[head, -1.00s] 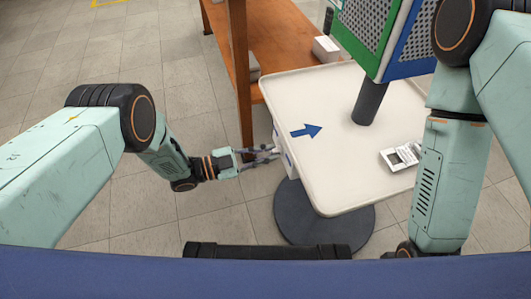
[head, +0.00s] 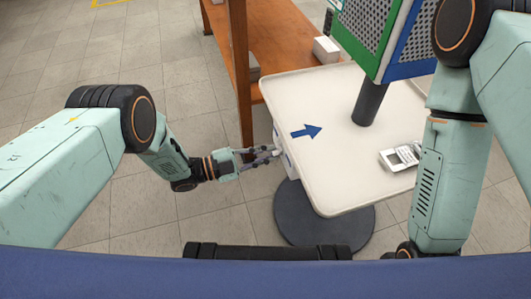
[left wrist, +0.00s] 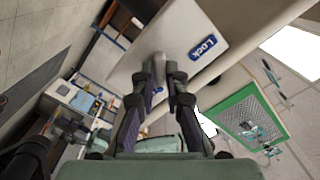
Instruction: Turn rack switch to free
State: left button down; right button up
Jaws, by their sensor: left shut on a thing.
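The rack switch sits on a white box (head: 285,157) at the left side of the white table. Its pale knob (left wrist: 158,66) shows between the fingertips in the left wrist view. My left gripper (head: 274,153) reaches the box from the left and is shut on the knob; its fingers also show in the left wrist view (left wrist: 159,72). A blue "Lock" label (left wrist: 203,48) is on the white face right of the fingers. Another blue label is mostly hidden behind the fingers. The knob's exact angle is hard to tell. My right gripper is out of view.
The white table (head: 345,185) carries a blue arrow marking (head: 306,131), a pale handheld device (head: 400,156) and a dark post (head: 369,101) under a green and blue panel. A wooden shelf (head: 280,45) stands behind. Floor at left is clear.

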pick_arm(q)
jog(key=c, duration=1.4)
grip_release()
jog(key=shift+a, duration=0.1)
jog(key=v, duration=1.2)
